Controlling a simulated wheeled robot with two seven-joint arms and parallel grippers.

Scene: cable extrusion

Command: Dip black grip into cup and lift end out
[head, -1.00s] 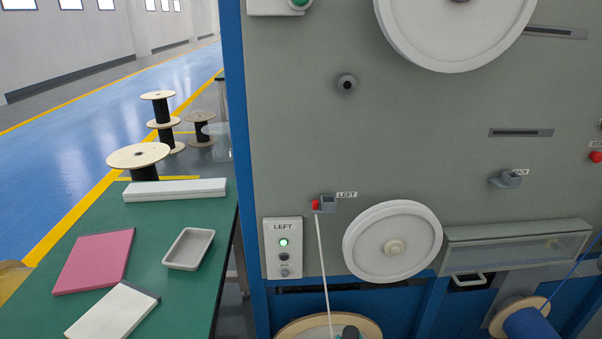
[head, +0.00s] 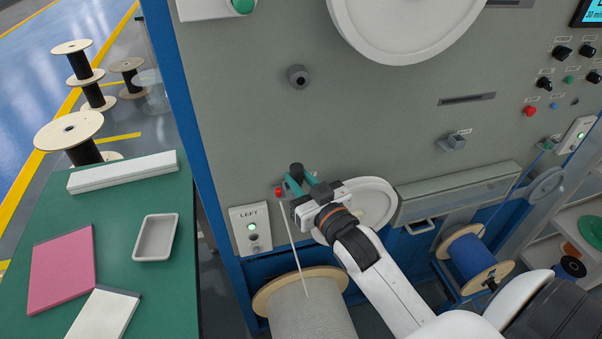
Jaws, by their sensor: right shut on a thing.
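My right gripper (head: 294,181) has teal fingers and is shut on a short black cylinder, the black grip (head: 296,169), which stands up between them. The gripper is in front of the machine panel, just right of a small red piece (head: 279,191). A pale cable (head: 290,231) runs from the red piece down to a large spool (head: 322,312). Whether the gripper touches the red piece or the cable is hard to tell. The holder beside the red piece is hidden behind the gripper. I cannot make out a cup for certain. My left gripper is out of view.
The green table (head: 150,290) at left holds a grey tray (head: 156,238), a pink folder (head: 63,270) and a white box (head: 124,172). A LEFT button box (head: 251,229) sits close left of the gripper. A white wheel (head: 378,204) is partly behind my arm.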

